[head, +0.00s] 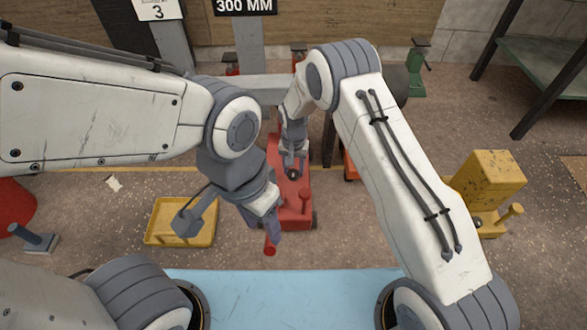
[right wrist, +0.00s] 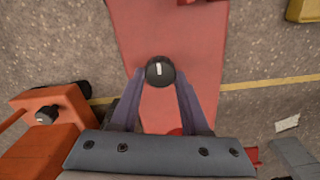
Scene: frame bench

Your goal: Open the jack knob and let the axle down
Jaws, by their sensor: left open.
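The red jack (head: 296,208) stands on the floor in the middle of the head view, partly hidden by my arms. Its black round knob (right wrist: 160,70), with a white mark, sits on the red body in the right wrist view. My right gripper (right wrist: 160,76) has a finger on each side of the knob, seemingly touching it. My left gripper (head: 266,228) is open beside the jack's near end. A red round-ended handle (head: 270,248) shows just below its fingers. A grey beam (head: 265,88), possibly the axle, crosses behind my arms.
A yellow tray (head: 160,232) lies left of the jack. A yellow block-like unit (head: 490,178) stands at right, and a green stand (head: 416,75) behind. An orange object (right wrist: 50,128) sits beside the jack. A blue surface (head: 290,295) lies in front.

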